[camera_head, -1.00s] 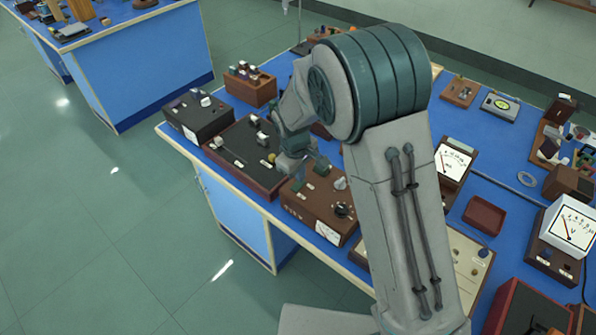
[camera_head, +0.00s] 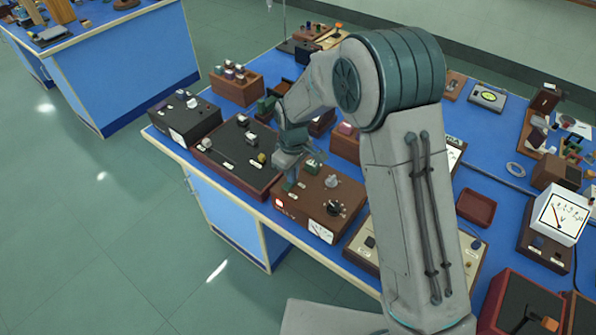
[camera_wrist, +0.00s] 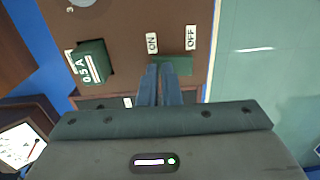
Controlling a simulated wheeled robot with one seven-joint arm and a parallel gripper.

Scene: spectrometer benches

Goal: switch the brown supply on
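The brown supply (camera_head: 318,207) is a brown box near the front edge of the blue bench, with knobs and a white meter on its front. A red lamp glows at its left front corner. In the wrist view its brown panel (camera_wrist: 125,25) carries ON and OFF labels and a green switch (camera_wrist: 182,66) below them. My gripper (camera_wrist: 161,70) has its two fingers close together with nothing seen between them. Its tips are at the ON side of the switch and partly cover it; I cannot tell whether they touch. In the head view my gripper (camera_head: 290,184) is above the supply's left end.
A dark panel box (camera_head: 238,160) stands just left of the supply, with a black box (camera_head: 185,117) beyond. A green block marked 0.5 A (camera_wrist: 90,62) stands up on the supply panel. A red tray (camera_head: 476,207) and a white meter (camera_head: 559,216) are to the right.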

